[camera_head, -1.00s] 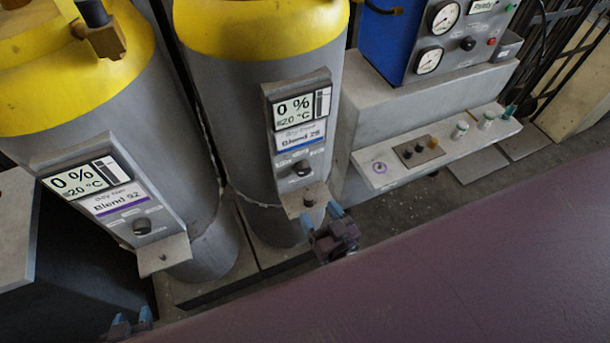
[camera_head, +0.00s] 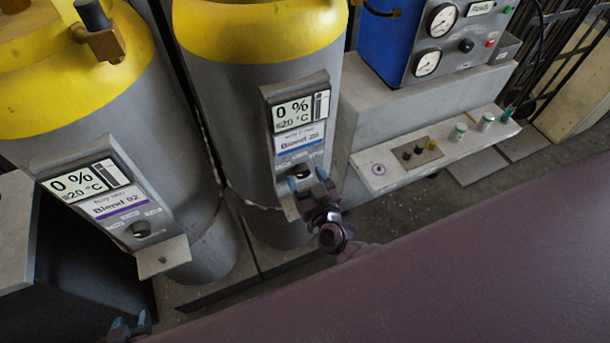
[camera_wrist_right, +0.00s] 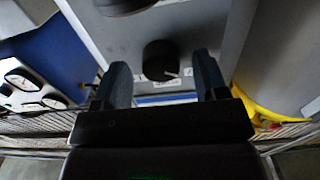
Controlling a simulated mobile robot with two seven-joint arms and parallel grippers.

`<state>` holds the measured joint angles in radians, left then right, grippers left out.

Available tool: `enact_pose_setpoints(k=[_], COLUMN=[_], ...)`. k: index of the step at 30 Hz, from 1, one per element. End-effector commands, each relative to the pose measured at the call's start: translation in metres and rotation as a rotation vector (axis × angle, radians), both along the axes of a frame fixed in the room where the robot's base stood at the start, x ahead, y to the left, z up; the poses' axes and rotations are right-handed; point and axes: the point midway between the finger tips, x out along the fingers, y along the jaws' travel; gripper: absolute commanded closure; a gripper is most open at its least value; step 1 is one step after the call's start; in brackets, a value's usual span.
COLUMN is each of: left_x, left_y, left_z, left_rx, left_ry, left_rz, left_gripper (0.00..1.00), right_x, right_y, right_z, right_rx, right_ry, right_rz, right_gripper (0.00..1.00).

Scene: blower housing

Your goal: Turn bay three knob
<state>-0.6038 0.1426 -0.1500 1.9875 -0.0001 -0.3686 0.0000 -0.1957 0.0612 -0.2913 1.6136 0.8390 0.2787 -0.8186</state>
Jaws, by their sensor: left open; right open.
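My left gripper (camera_head: 130,325) is open at the lower left edge.
The left tank's panel (camera_head: 105,190) has a similar display, knob (camera_head: 141,229) and small ledge (camera_head: 162,257). A grey shelf (camera_head: 400,175) with small buttons and caps is at the right, below a blue gauge box (camera_head: 420,40). Another dark round part (camera_wrist_right: 125,4) is at the wrist view's top.

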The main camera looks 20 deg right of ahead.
Motion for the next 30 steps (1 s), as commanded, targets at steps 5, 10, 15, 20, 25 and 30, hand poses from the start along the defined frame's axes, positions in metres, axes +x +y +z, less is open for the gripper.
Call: enact_pose_setpoints(k=[5, 10, 15, 20, 25, 30], left_x=[-0.0004, 0.0, 0.0005, 0.0015, 0.0028, 0.0039], left_y=[0.0001, 0.0, -0.0001, -0.0002, -0.0005, -0.0006], left_z=[-0.0002, 0.0006, 0.0013, 0.0019, 0.0026, 0.0037], left_rx=[0.0, 0.0, 0.0, 0.0, 0.0, 0.0], left_ry=[0.0, -0.001, -0.003, -0.005, -0.008, -0.01], left_rz=[0.0, 0.0, 0.0, 0.0, -0.002, -0.002], left_gripper=[0.57, 0.57, 0.57, 0.57, 0.57, 0.57], right_x=[0.0082, 0.0089, 0.0087, 0.0086, 0.0086, 0.0086], right_y=[0.0005, 0.0005, 0.0006, 0.0006, 0.0005, 0.0005], right_z=[0.0, 0.0, 0.0001, 0.0001, 0.0001, 0.0003], right_rx=[-0.001, 0.0, 0.0, 0.0, 0.001, 0.024], right_ry=[0.0, 0.0, 0.0, 0.0, 0.0, 0.001], right_rz=[0.0, 0.0, 0.0, 0.0, 0.0, 0.0], right_gripper=[0.34, 0.34, 0.44, 0.69, 0.82, 0.82])
